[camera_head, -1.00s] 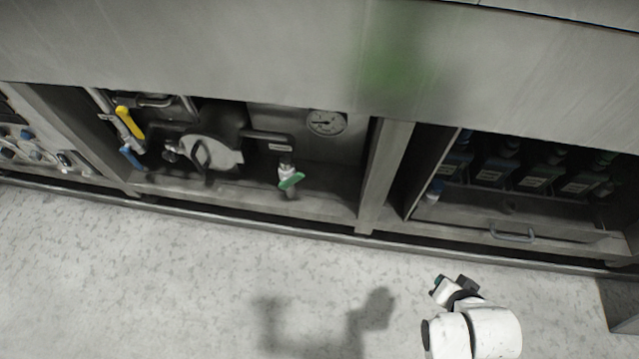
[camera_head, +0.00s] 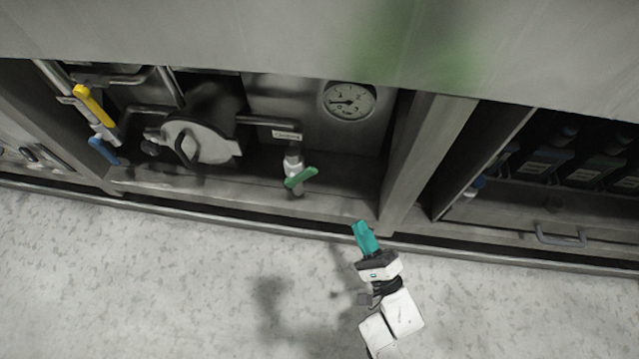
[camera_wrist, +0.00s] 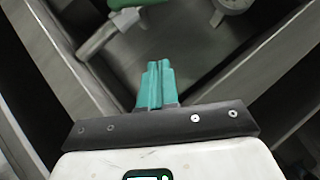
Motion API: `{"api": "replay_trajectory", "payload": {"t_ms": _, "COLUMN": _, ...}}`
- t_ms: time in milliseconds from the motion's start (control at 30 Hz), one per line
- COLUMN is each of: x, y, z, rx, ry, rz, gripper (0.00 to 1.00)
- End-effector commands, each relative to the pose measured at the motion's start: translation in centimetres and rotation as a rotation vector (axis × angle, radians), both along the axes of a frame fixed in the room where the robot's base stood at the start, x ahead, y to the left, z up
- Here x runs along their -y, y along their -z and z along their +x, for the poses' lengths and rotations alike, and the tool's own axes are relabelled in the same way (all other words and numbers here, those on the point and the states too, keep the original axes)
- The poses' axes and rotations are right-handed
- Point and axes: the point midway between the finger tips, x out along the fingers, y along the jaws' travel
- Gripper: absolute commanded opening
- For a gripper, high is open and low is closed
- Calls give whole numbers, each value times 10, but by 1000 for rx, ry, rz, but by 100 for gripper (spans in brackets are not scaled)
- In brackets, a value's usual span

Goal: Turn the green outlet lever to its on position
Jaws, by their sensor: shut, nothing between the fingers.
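The green outlet lever (camera_head: 301,177) sits on a short metal valve at the bottom of a pipe, inside the open middle bay. It slants, its right end higher than its left. In the wrist view the green lever (camera_wrist: 122,8) shows only partly at the top edge, above a metal pipe end. My gripper (camera_head: 362,228) has teal fingers closed together and empty. It is in front of the bay, to the right of and below the lever in the head view, apart from it. In the wrist view the shut fingertips (camera_wrist: 156,66) point toward the valve area.
Left of the lever are a round metal cover (camera_head: 200,142), a yellow lever (camera_head: 94,105) and a blue lever (camera_head: 104,150). A gauge (camera_head: 349,100) is above right. A metal post (camera_head: 428,150) bounds the bay on the right. The floor (camera_head: 150,270) in front is clear.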

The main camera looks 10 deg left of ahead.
Motion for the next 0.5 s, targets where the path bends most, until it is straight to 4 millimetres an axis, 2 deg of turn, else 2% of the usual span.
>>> {"api": "replay_trajectory", "payload": {"t_ms": 100, "x": -5, "y": 2, "z": -8, "rx": 12, "ry": -51, "rz": 73, "gripper": 0}}
{"api": "replay_trajectory", "payload": {"t_ms": 233, "x": -10, "y": -3, "z": -7, "rx": 17, "ry": -69, "rz": 96, "gripper": 0}}
{"api": "replay_trajectory", "payload": {"t_ms": 500, "x": -33, "y": -22, "z": 25, "rx": 19, "ry": -67, "rz": 96, "gripper": 0}}
